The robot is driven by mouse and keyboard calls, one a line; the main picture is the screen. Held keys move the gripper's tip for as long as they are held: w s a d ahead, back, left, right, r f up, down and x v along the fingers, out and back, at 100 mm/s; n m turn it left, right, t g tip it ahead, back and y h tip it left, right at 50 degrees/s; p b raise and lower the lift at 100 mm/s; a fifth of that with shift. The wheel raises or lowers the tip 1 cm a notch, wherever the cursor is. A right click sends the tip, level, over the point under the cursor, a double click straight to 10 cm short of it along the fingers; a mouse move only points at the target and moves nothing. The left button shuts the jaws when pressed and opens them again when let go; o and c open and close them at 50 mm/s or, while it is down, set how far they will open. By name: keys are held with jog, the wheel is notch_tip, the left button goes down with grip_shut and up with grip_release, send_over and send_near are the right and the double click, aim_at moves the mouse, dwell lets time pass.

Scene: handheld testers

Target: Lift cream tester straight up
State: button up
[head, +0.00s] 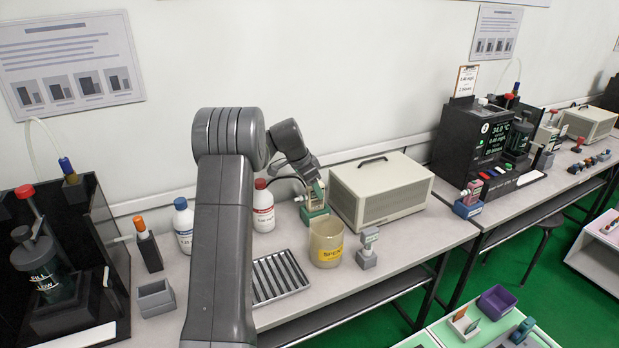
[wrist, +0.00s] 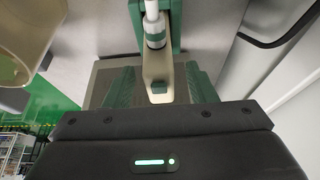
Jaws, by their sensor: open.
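The cream tester (wrist: 157,72) stands in a green stand (wrist: 176,8) in the wrist view, with a white and green tip part at its top end in the picture. My gripper (wrist: 158,88) is open, with one green finger on each side of the tester's body. A narrow gap shows between the tester and each finger, so the jaws are not closed on it. In the head view my gripper (head: 318,192) is at the green stand (head: 313,214) beside the beige box, and it hides much of the tester.
A beige box (head: 382,190) stands close on the right. A "SPENT" beaker (head: 326,243) and a grey tester in its stand (head: 367,252) are in front. Bottles (head: 263,208) stand left, and a slatted tray (head: 279,277) lies nearer. The wall is behind.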

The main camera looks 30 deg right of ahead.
jog(key=shift+d+f, duration=0.15)
jog(key=shift+f, duration=0.3)
jog(key=shift+c, duration=0.2)
grip_shut()
jog(key=c, duration=0.8)
grip_release()
jog(key=shift+c, duration=0.2)
grip_shut()
jog(key=shift+r, duration=0.1)
jog(key=shift+r, duration=0.1)
jog(key=shift+r+p, duration=1.85)
jog(key=shift+r, duration=1.05)
